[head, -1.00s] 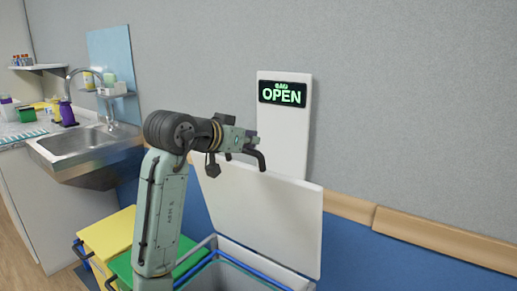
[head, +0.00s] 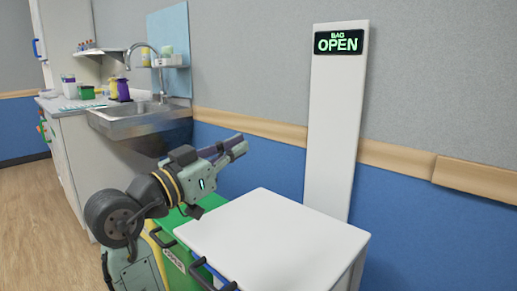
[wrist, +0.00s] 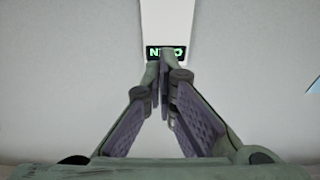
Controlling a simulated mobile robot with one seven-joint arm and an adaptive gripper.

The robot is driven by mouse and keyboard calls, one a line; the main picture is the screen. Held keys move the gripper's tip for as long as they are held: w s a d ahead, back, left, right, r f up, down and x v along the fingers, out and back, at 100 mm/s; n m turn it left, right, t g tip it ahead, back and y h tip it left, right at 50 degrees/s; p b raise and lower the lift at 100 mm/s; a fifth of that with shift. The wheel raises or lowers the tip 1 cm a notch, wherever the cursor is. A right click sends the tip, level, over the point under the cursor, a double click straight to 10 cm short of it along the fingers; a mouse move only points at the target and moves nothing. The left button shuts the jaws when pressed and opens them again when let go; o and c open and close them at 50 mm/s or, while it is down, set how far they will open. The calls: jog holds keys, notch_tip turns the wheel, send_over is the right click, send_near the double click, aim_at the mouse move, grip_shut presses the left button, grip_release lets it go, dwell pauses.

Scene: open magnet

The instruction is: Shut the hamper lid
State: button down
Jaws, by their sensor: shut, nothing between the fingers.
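The white hamper lid (head: 272,232) lies flat over the top of the hamper (head: 352,272) in the head view, with no gap that I can see. My gripper (head: 241,146) is above the lid's far left corner, apart from it. Its fingers are shut and empty. In the wrist view my fingertips (wrist: 163,68) come together below the lit sign, which appears upside down. The hamper's front is mostly cut off by the picture's lower edge.
A white panel (head: 333,130) behind the hamper carries a lit sign (head: 341,43) reading "BAG OPEN". A green bin (head: 173,247) stands left of the hamper. A sink counter (head: 135,120) is at the back left. Wooden floor (head: 30,220) is free at far left.

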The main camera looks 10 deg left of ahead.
jog(key=s+a+f+b, duration=0.2)
jog(key=s+f+b, duration=0.2)
jog(key=f+b, duration=0.2)
jog(key=s+a+f+t+h+b, duration=0.1)
jog(key=s+a+f+b, duration=0.2)
jog(key=f+b, duration=0.4)
notch_tip(320, 180, down, 4)
jog(key=shift+s+a+t, duration=0.2)
jog(key=shift+s+t, duration=0.1)
jog(key=shift+s, duration=0.25)
